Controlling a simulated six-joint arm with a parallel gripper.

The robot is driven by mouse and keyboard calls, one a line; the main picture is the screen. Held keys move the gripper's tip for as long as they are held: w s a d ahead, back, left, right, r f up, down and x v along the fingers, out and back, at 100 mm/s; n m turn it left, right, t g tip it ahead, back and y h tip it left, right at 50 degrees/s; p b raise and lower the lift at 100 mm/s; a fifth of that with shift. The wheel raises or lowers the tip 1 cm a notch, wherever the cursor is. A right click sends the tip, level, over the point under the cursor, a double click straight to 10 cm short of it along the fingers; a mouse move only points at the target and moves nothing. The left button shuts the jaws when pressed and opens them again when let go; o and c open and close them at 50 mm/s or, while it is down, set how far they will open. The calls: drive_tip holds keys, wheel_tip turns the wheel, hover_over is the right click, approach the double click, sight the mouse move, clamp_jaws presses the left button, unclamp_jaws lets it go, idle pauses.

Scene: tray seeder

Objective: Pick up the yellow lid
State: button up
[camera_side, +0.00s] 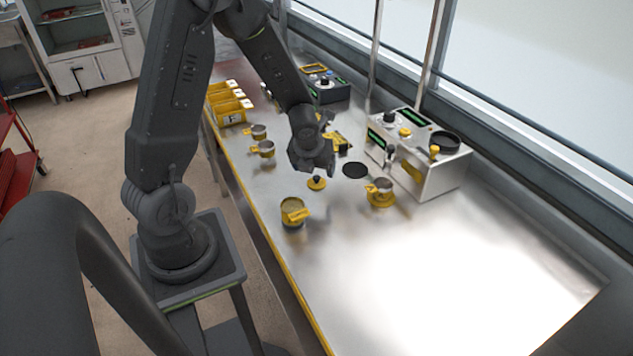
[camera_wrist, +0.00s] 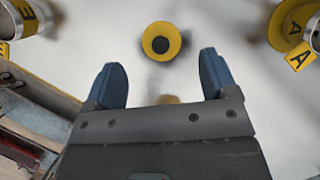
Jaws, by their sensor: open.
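The yellow lid (camera_side: 317,183) is a small disc with a black knob, lying on the metal bench in the side view. In the wrist view the yellow lid (camera_wrist: 162,41) shows from above, with its dark knob in the middle. My gripper (camera_wrist: 165,85) is open and empty, its two blue fingers apart. The lid lies beyond the fingertips, roughly centred between them. In the side view my gripper (camera_side: 318,172) hangs above the bench close to the lid; its fingers are hard to make out there.
A yellow-banded cup (camera_side: 293,212) stands in front of the lid, and another cup on a yellow base (camera_side: 380,193) stands to its right. A black disc (camera_side: 355,170) lies behind. A control box (camera_side: 440,165) stands at the back right. The bench's front right is clear.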

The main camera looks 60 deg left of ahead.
sight(316, 177)
drive_tip(key=shift+x, duration=2.4)
drive_tip(key=shift+s, duration=0.1)
drive_tip(key=shift+c, duration=0.3)
drive_tip(key=shift+d, duration=0.1)
clamp_jaws()
drive_tip(key=shift+s+f, duration=0.1)
